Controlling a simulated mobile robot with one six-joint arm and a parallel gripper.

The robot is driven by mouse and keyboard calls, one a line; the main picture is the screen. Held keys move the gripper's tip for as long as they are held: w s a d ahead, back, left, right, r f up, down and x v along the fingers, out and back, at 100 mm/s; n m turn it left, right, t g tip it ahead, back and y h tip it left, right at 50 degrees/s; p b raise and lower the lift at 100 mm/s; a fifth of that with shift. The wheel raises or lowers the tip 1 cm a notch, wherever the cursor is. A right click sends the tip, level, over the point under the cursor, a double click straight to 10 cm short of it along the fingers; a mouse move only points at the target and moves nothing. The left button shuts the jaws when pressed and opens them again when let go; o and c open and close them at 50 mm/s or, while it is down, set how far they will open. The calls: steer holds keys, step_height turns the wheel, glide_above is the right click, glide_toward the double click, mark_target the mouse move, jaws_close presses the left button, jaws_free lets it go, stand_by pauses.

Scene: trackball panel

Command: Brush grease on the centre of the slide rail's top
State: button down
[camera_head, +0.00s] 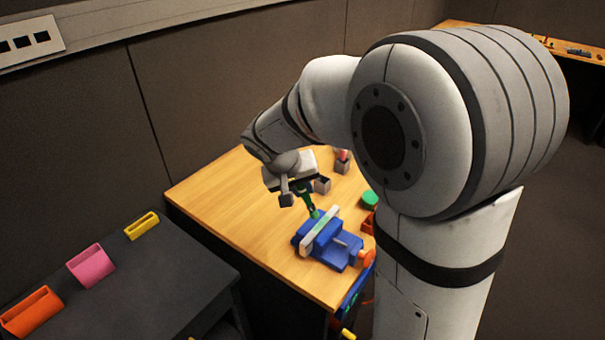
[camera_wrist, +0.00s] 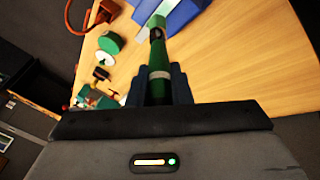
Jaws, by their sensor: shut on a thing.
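My gripper (camera_head: 304,189) is shut on a green brush (camera_head: 309,204), which hangs down from it with its tip low. The wrist view also shows the brush (camera_wrist: 158,68) between the jaws (camera_wrist: 158,88). The pale slide rail (camera_head: 307,243) sits across a blue vise (camera_head: 336,256) on the table. The brush tip is at the rail's far part in the head view; I cannot tell if it touches. Some green shows along the rail, but I cannot tell whether it is grease. In the wrist view, the vise (camera_wrist: 178,14) lies beyond the brush.
A round green tin (camera_head: 370,199) stands right of the vise, near a red-orange box (camera_head: 369,222). A small dark cup (camera_head: 342,166) is behind. The wooden table (camera_head: 225,205) is clear to the left. A dark bench (camera_head: 150,270) holds pink, orange and yellow holders.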

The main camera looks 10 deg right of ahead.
steer(key=shift+r+p, duration=0.5)
steer(key=shift+r, duration=0.75)
